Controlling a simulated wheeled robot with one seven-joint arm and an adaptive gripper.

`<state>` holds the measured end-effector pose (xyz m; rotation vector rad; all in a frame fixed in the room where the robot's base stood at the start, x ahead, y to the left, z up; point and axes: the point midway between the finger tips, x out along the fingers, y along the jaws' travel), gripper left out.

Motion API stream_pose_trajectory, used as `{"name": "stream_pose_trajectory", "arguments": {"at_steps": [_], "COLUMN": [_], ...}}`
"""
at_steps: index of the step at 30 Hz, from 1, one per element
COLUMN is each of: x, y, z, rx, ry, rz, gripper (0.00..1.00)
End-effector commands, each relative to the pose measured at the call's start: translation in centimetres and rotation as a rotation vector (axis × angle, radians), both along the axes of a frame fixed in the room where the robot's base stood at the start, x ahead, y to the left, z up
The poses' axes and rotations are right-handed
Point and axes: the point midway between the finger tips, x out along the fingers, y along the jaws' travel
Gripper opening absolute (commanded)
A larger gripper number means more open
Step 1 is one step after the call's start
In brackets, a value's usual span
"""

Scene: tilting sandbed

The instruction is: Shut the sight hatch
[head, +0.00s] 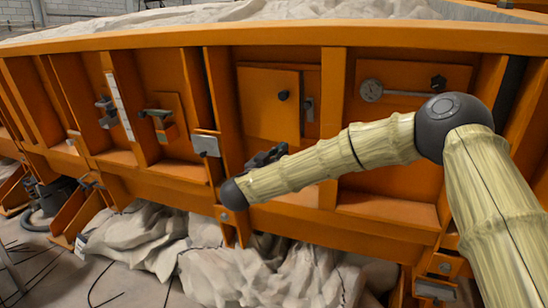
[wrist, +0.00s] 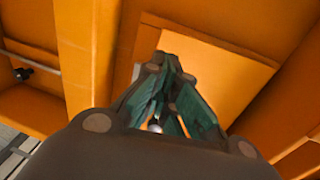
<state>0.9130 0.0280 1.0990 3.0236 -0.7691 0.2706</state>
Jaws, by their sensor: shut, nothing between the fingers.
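The sight hatch (head: 262,110) is a square orange panel with a small black knob (head: 283,95), set in a bay of the orange sandbed wall. Its right edge seems to stand out from the wall, with a dark strip and a small grey catch (head: 308,109) beside it; how far it is open is hard to tell. My gripper (head: 268,156) is just below the hatch's lower edge, shut and empty. In the wrist view the shut fingers (wrist: 168,62) point toward an orange panel (wrist: 235,72), probably the hatch. I cannot tell whether they touch it.
A small box with a dark handle (head: 156,113) and a grey plate (head: 206,145) are to the left. Upright ribs divide the bays. Pale draped material (head: 250,275) lies below.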

Motion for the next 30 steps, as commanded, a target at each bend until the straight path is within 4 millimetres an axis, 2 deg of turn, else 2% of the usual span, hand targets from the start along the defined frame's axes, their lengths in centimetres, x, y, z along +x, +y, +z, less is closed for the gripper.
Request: {"name": "stream_pose_trajectory", "arguments": {"at_steps": [9, 15, 30], "x": [4.4, 6.2, 6.8], "y": [-2.4, -3.4, -3.7], "z": [1.0, 1.3, 1.4], "rx": [0.002, 0.000, -0.002], "ry": [0.000, 0.000, 0.000], "rz": [-0.001, 0.000, 0.002], "gripper": [0.00, 0.00, 0.00]}}
